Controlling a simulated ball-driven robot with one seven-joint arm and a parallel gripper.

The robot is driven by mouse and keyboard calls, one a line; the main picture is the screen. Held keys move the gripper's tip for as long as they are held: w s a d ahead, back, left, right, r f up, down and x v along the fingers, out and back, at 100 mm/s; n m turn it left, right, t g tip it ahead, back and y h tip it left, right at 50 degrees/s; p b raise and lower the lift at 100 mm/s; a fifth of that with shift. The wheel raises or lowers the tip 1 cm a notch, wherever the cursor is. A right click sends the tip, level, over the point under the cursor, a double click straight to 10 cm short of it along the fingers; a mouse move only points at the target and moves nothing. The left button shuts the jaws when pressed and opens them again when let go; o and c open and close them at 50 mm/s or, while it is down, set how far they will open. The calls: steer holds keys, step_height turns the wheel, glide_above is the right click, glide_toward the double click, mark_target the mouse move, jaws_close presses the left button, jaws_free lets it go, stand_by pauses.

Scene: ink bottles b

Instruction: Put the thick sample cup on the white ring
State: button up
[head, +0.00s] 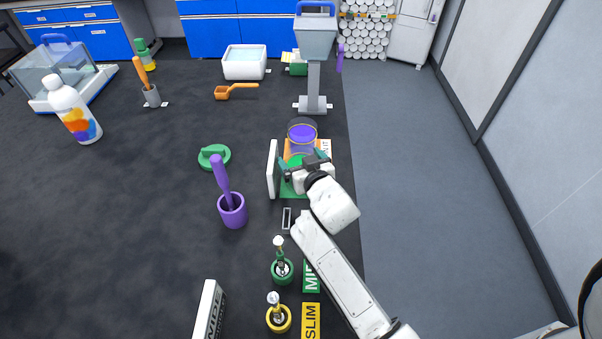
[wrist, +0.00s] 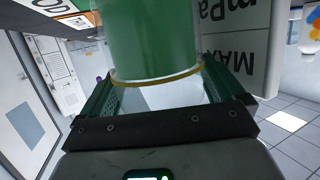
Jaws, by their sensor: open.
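A green-filled clear cup (head: 295,160) stands near the table's right edge, partly hidden by my gripper. In the wrist view the cup (wrist: 152,40) is large, with a yellow band at one end. My gripper (head: 304,168) is open, with its fingers on either side of this cup; whether they touch it I cannot tell. A purple-filled clear cup (head: 302,136) stands just behind it. No label shows which cup is the thick one. I cannot make out the white ring.
An upright white panel (head: 273,169) stands close to the left of my gripper. A purple pot (head: 233,212), a green lid-like piece (head: 222,157) and a grey stand (head: 313,85) are around it. Green and yellow holders (head: 279,319) are nearer.

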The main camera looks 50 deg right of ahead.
steer(key=shift+c, duration=0.3)
steer(key=c, duration=1.3)
steer(key=shift+c, duration=1.3)
steer(key=shift+r, duration=0.2)
